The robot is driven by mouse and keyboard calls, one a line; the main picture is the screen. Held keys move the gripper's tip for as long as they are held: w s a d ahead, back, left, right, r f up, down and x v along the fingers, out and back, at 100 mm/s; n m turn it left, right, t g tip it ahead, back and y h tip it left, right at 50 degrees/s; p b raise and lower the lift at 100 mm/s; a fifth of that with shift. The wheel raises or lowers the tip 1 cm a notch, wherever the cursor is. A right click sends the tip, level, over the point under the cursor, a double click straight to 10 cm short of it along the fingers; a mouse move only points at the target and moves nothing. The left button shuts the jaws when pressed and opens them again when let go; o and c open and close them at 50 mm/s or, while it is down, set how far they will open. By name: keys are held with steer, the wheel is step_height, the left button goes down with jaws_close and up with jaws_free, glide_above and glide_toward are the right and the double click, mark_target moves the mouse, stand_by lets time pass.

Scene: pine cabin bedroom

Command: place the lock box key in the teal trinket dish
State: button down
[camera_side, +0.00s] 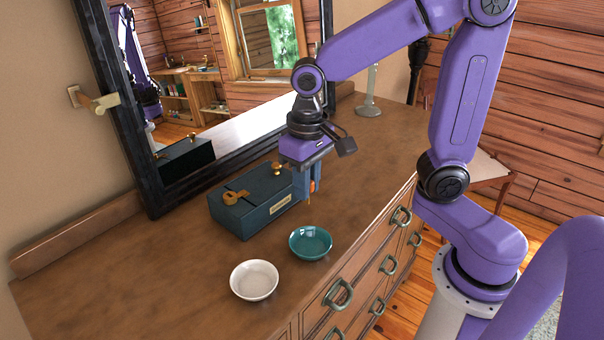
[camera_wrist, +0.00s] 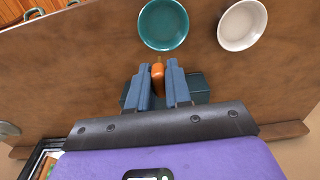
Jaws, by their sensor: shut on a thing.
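My gripper (camera_side: 309,190) points down at the right end of the dark box, shut on a slim orange piece with a thin brass-coloured tip, which I take to be the lock box key (camera_wrist: 158,80). The blue fingers (camera_wrist: 157,68) hide part of it. It hangs above the dresser top, behind the teal trinket dish (camera_side: 310,242) and apart from it. The teal dish looks empty; in the wrist view (camera_wrist: 163,24) it lies just beyond the fingertips.
The dark blue-grey lock box (camera_side: 250,214) has brass fittings, one key-shaped, on its lid. A white dish (camera_side: 254,280) stands left of the teal one. A black-framed mirror (camera_side: 150,190) leans behind. The dresser top (camera_side: 150,290) is clear at left.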

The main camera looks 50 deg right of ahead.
steer(key=shift+s, duration=0.9)
glide_above(310, 248)
steer(key=shift+d+f, duration=0.1)
steer(key=shift+f, duration=4.6)
steer(key=c, duration=1)
jaws_free()
steer(key=shift+r, duration=0.1)
step_height(310, 248, up, 7)
steer(key=shift+f, duration=0.1)
